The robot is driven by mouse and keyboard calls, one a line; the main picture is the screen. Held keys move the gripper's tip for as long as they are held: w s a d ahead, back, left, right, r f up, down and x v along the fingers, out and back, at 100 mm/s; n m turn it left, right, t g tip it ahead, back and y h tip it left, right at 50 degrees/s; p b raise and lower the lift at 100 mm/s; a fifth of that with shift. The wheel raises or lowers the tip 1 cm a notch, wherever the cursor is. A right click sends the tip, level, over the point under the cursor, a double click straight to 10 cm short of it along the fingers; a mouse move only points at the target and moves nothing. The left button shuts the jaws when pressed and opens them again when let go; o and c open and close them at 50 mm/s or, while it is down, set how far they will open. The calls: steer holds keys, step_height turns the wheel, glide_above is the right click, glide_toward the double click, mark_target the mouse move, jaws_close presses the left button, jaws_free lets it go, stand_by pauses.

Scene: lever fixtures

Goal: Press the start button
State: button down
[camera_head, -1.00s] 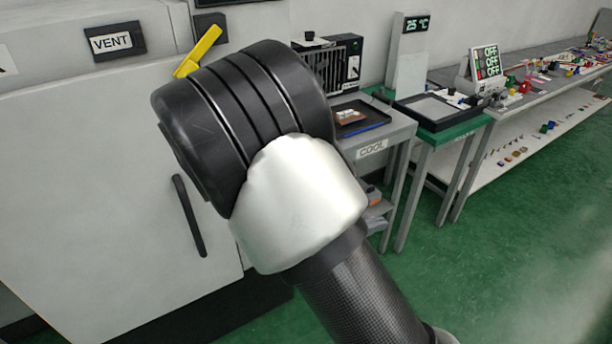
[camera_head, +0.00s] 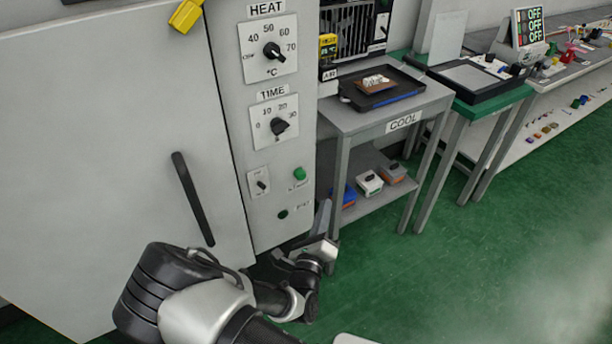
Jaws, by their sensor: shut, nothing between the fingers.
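The start button is a round green button (camera_head: 300,174) on the lower right of the grey control panel (camera_head: 232,110), with a small label under it that is hard to read. My gripper (camera_head: 324,212) is shut and empty. In the picture it is below and to the right of the green button, in front of the panel's right edge, and it looks apart from the button. Its fingers point upward.
A dark round spot (camera_head: 283,213) lies below. The cabinet door has a black handle (camera_head: 193,199). The COOL table (camera_head: 345,117) stands to the right.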

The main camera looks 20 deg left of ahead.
mark_target(301, 175)
steer(key=w+a+b, duration=0.3)
steer(key=w+a, duration=0.2)
steer(key=a, duration=0.1)
steer(key=shift+w+a, duration=0.35)
stand_by(0.3)
stand_by(1.9)
steer(key=shift+w+a, duration=0.3)
steer(key=shift+w+a+b, duration=0.3)
steer(key=shift+w+a, duration=0.05)
steer(key=shift+a, duration=0.1)
stand_by(1.0)
steer(key=shift+s+d, duration=0.1)
steer(key=shift+s+d+p, duration=0.55)
steer(key=shift+d+p, duration=0.1)
steer(key=shift+d, duration=0.05)
